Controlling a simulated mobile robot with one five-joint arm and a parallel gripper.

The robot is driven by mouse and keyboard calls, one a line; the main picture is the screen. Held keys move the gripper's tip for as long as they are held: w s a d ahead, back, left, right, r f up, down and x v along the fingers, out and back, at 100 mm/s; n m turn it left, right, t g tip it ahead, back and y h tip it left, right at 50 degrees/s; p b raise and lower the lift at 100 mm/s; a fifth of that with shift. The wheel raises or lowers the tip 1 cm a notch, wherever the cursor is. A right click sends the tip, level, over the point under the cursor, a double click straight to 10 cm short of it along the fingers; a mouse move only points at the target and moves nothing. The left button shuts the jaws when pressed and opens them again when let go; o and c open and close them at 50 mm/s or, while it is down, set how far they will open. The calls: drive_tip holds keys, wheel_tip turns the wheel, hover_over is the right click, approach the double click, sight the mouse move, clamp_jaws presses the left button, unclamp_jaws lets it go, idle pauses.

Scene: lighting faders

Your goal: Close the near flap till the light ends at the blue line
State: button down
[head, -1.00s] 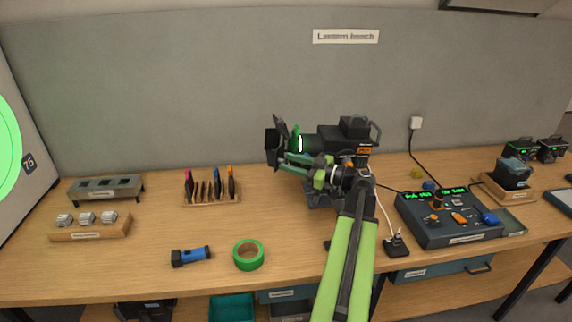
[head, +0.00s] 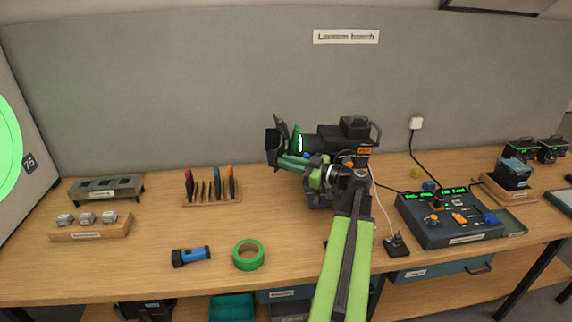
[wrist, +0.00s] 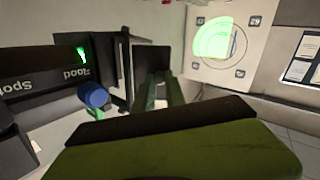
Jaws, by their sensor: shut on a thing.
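A black lantern (head: 345,135) stands on the bench in the head view, its flaps (head: 273,148) at its left end. In the wrist view the lantern (wrist: 40,85), lettered "Spot", is at the left with a blue knob (wrist: 93,96). My gripper (wrist: 158,82) is shut on the near flap (wrist: 152,62), a dark plate at its fingertips; the exact contact is partly hidden. A white screen (wrist: 240,75) carries a green patch of light (wrist: 213,38). Thin coloured lines show by the patch's right edge; I cannot tell the gap to the blue one.
On the bench are a green tape roll (head: 248,255), a blue torch (head: 191,256), a rack of coloured tools (head: 212,188) and a control desk (head: 450,217). The screen's edge (head: 50,170) borders the bench at the left.

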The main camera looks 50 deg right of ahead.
drive_tip(key=m+h, duration=0.1)
drive_tip(key=h, duration=0.1)
drive_tip(key=a+m+h, duration=0.1)
drive_tip(key=shift+w+m+h, duration=0.3)
drive_tip(key=shift+w, duration=0.05)
drive_tip(key=c, duration=1.4)
unclamp_jaws()
drive_tip(key=shift+o, duration=0.2)
